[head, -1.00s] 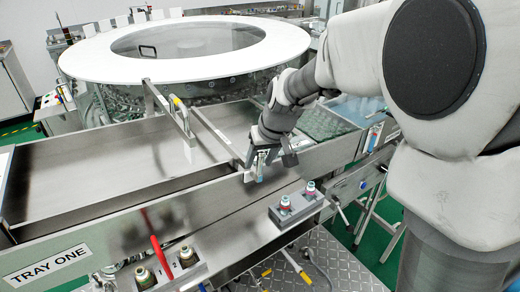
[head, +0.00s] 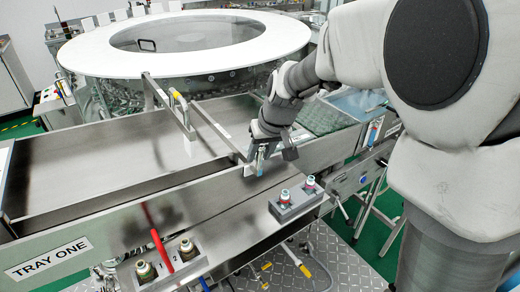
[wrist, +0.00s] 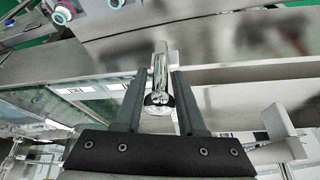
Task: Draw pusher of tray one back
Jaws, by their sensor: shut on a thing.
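The pusher (head: 215,128) is a metal frame standing across tray one (head: 100,155), a long steel tray in the head view. Its near end reaches my gripper (head: 255,167) at the tray's near rim. In the wrist view, the pusher's shiny metal handle (wrist: 161,72) lies between the two dark fingers of my gripper (wrist: 160,78), which is shut on it. The "TRAY ONE" label (head: 48,259) is on the front panel at the lower left. My gripper hides part of the pusher's near end in the head view.
A large round washer with a white rim (head: 90,58) stands behind the tray. A grey button box (head: 296,206) sits on the near side, right of a red lever (head: 160,250) and more buttons (head: 187,252). The tray left of the pusher is bare.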

